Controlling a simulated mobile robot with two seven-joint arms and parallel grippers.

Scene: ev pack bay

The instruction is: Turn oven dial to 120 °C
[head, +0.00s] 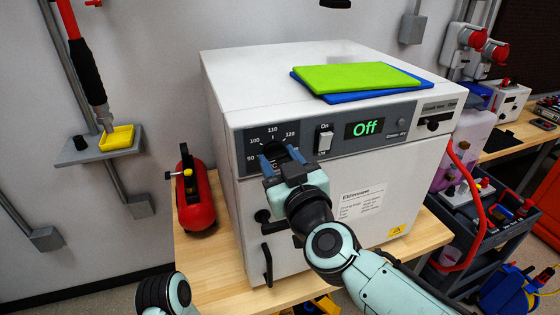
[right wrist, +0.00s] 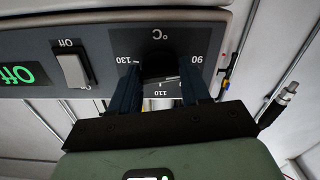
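The white oven (head: 226,103) stands on a wooden bench, and its display (head: 367,128) reads "Off". Its dark round dial (head: 274,148) is at the left of the grey panel, with marks including 90, 100, 110 and 120. My right gripper (head: 281,158) is at the dial, one finger on each side. In the right wrist view, upside down, the dial (right wrist: 159,62) fills most of the gap between the fingers of my right gripper (right wrist: 160,82). I cannot tell whether they press on it. The dial's pointer is not readable. My left gripper is out of view.
An On/Off switch (head: 325,139) sits right of the dial. Green (head: 355,77) and blue (head: 420,85) mats lie on top of the oven. A red cylinder (head: 195,205) stands left of it. A cart (head: 478,220) with a red hose is at the right.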

